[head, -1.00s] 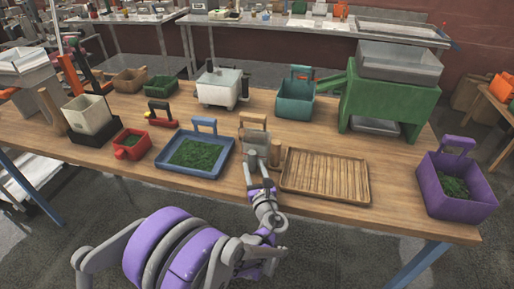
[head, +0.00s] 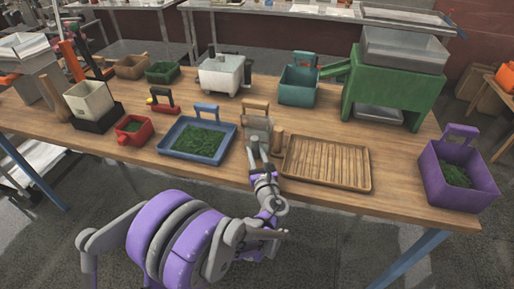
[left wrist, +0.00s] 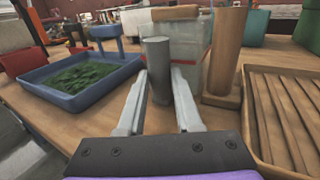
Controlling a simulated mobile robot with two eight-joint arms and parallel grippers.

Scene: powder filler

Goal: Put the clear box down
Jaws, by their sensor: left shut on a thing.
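The clear box (head: 257,124) has a wooden handle strip on top and stands upright near the table's front edge, between the blue tray and the slatted wooden tray. It also shows in the left wrist view (left wrist: 191,62), partly behind a grey cylinder (left wrist: 158,70). My left gripper (head: 256,160) is at the near side of the box. In the left wrist view, its fingers (left wrist: 160,98) are on either side of the grey cylinder, which appears to be the box's grip. Whether the box's bottom touches the table is hidden. My right gripper is not in view.
A wooden post (head: 277,142) stands close to the right of the box. The blue tray (head: 168,149) of green powder is at left, the slatted wooden tray (head: 326,162) at right. A teal bin (head: 297,88) and green stand (head: 392,85) are behind. Some bare tabletop lies behind the box.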

